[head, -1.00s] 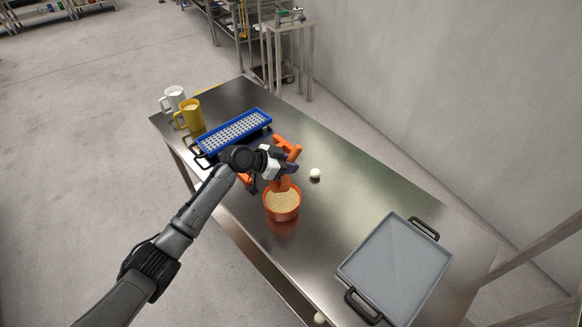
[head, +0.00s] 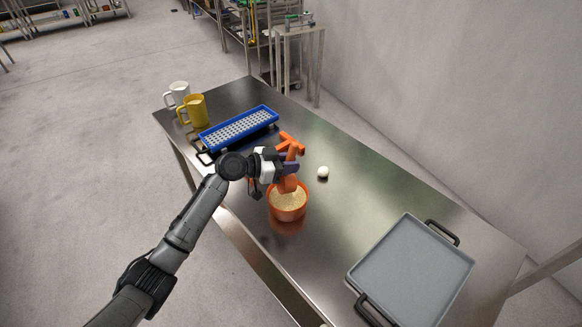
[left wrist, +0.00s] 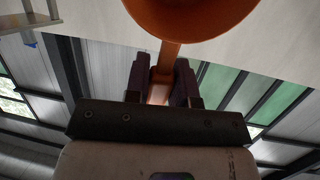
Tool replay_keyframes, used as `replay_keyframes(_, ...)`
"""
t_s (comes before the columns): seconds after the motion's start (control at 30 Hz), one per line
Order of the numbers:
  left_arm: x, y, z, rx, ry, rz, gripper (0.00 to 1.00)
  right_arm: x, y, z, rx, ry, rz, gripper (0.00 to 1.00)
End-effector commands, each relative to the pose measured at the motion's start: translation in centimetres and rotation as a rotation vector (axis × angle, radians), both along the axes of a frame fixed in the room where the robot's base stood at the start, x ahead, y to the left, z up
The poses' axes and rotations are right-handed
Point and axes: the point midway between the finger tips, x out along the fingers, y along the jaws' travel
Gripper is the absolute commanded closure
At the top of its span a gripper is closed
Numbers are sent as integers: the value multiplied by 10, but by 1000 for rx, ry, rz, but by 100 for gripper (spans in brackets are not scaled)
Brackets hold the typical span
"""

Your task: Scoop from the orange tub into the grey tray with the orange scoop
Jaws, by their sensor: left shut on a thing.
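The orange tub (head: 288,207) stands on the metal table, holding pale yellowish grainy stuff. My left gripper (head: 288,168) is above the tub's far rim, shut on the orange scoop (head: 287,184). The scoop's lower end reaches down into the tub at the contents; how deep it sits is hidden. In the left wrist view the scoop's orange handle (left wrist: 168,58) is between the two dark fingers, below a large rounded orange shape. The grey tray (head: 412,270) lies at the table's right end, its visible floor bare. My right gripper is out of view.
A small white ball-like thing (head: 323,172) lies right of the scoop. A blue perforated tray (head: 238,129), a yellow mug (head: 194,111) and a white mug (head: 177,95) stand at the far left end. The table between tub and grey tray is clear.

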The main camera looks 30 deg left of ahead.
Motion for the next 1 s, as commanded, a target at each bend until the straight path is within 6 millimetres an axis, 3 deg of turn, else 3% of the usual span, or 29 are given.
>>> replay_keyframes(0.03,0,0,-9,1,1,0,100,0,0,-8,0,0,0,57)
replay_keyframes(0.8,0,0,-76,3,2,-1,100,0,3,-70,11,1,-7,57)
replay_keyframes(0.93,0,0,-86,3,2,-1,100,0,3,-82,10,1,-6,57)
replay_keyframes(1.0,0,0,-80,3,2,0,100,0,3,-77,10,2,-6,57)
